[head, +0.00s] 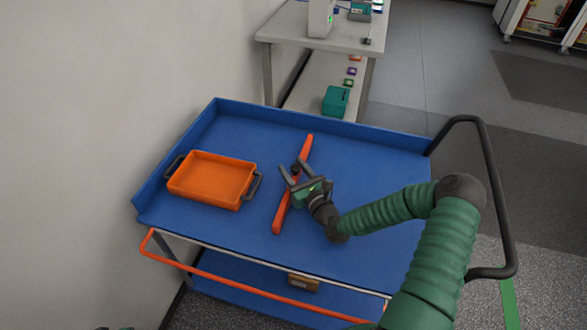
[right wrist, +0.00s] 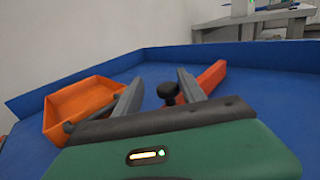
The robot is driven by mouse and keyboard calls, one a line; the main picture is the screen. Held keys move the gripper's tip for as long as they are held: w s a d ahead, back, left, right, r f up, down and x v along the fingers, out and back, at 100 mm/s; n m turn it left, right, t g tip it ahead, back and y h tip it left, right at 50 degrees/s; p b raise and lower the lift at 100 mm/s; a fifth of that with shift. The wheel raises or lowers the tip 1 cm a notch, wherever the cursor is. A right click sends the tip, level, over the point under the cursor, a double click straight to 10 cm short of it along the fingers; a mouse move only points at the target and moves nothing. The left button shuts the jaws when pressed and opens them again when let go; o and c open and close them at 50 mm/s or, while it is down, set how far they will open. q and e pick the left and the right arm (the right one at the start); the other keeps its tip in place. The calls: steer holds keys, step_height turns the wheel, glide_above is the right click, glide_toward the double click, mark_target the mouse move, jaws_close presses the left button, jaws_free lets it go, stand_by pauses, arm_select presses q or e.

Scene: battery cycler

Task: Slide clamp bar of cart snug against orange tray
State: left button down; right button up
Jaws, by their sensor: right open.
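The orange tray (head: 212,178), with dark handles on two ends, lies on the left part of the blue cart top (head: 350,158). The red-orange clamp bar (head: 281,213) runs across the cart top to the right of the tray, with a clear gap between them. My right gripper (head: 292,169) is open above the bar. In the right wrist view, a black knob (right wrist: 168,91) stands between the open fingers, with no visible grip on it. The bar (right wrist: 212,76) shows behind the right finger and the tray (right wrist: 82,104) at left. Small dark tips at the head view's bottom left may be my left gripper.
The cart has a raised blue rim (head: 300,116) at the back, a black handle (head: 495,190) at right and an orange rail (head: 235,283) in front. A wall stands at left. A workbench (head: 340,38) is behind. The cart top right of the bar is mostly clear.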

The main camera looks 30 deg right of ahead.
steer(key=shift+c, duration=1)
steer(key=shift+s+d+f, duration=0.15)
steer(key=shift+d+f, duration=0.1)
steer(key=shift+d, duration=0.45)
steer(key=c, duration=0.5)
steer(key=shift+s+d, duration=0.1)
steer(key=shift+d, duration=0.2)
jaws_close()
steer(key=shift+a+r, duration=0.1)
steer(key=shift+a, duration=0.35)
steer(key=shift+d, duration=0.15)
